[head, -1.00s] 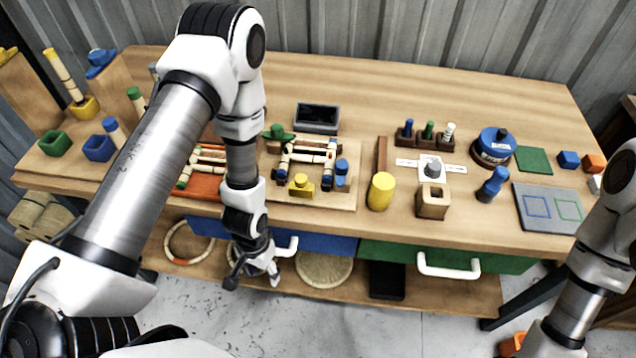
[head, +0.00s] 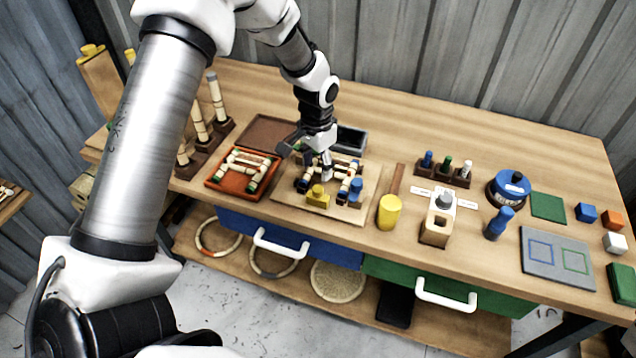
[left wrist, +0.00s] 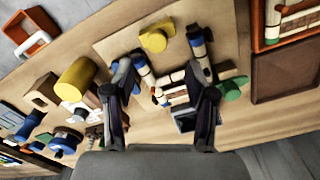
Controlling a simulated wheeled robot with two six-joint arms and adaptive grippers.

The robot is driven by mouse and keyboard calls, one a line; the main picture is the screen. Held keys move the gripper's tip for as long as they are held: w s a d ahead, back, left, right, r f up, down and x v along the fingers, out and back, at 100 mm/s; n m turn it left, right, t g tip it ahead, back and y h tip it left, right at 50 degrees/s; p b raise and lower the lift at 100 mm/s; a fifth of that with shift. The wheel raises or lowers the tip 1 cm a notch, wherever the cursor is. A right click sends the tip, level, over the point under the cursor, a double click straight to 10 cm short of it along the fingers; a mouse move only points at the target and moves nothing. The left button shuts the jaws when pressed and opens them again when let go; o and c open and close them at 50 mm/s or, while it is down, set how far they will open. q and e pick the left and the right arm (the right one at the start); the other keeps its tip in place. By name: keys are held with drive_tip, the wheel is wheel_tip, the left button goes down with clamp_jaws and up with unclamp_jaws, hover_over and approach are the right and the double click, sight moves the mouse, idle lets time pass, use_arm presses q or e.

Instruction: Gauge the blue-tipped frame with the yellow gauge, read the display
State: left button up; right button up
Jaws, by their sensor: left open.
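The frame of pale rattan rods with blue tips (head: 332,176) lies on a wooden board (head: 345,212), partly hidden by my left gripper (head: 312,167). It also shows in the left wrist view (left wrist: 172,90), between my open, empty fingers (left wrist: 158,93). A yellow knobbed block (head: 318,198) sits on the board's front part, and a yellow cylinder (head: 390,211) stands right of the board. I cannot tell which is the gauge. A dark-faced grey box (head: 351,138) lies behind the board; no reading is visible. My right gripper is not in view.
An orange tray (head: 232,188) with another rattan frame lies left of the board. A wooden block with a hole (head: 436,230), a blue round device (head: 508,187) and a grey mat (head: 553,277) are to the right. The bench's back right is clear.

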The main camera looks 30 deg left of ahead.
sight(318, 188)
use_arm(q)
wheel_tip(318, 188, down, 7)
drive_tip(key=shift+d+f+p, duration=0.15)
drive_tip(key=shift+f+p, duration=0.05)
drive_tip(key=shift+p, duration=0.7)
drive_tip(key=shift+d, duration=0.1)
clamp_jaws()
